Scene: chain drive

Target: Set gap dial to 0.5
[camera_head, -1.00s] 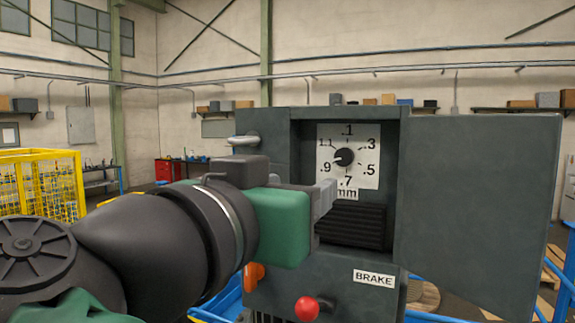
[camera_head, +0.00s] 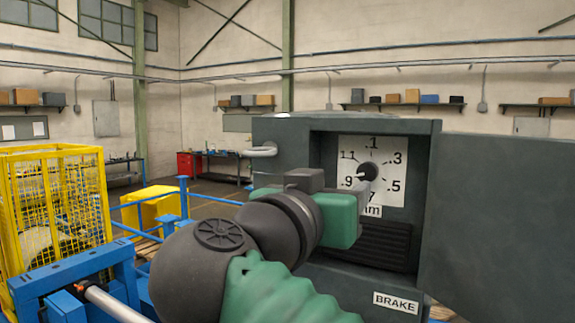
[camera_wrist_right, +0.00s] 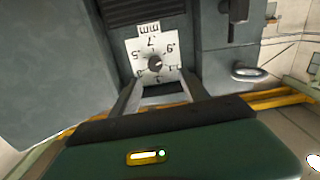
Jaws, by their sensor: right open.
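The gap dial is a white plate (camera_head: 398,190) with numbers from .1 to 1.1 and a black round knob (camera_head: 369,173). It sits in the recess of a dark grey cabinet. The knob's white mark points lower left, near .9. My right gripper (camera_wrist_right: 158,88) is open and empty, in front of and below the knob, apart from it. In the head view its green body hides the plate's lower left, and its fingers are mostly hidden. The wrist view shows the dial upside down (camera_wrist_right: 155,63) just beyond the two fingers. My left gripper is not in view.
The cabinet's door (camera_head: 495,230) stands open on the right. A dark ribbed block (camera_head: 385,245) lies below the dial, and a BRAKE label (camera_head: 396,302) lower down. A handle (camera_head: 262,151) sticks out on the left. A yellow cage (camera_head: 55,205) stands far left.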

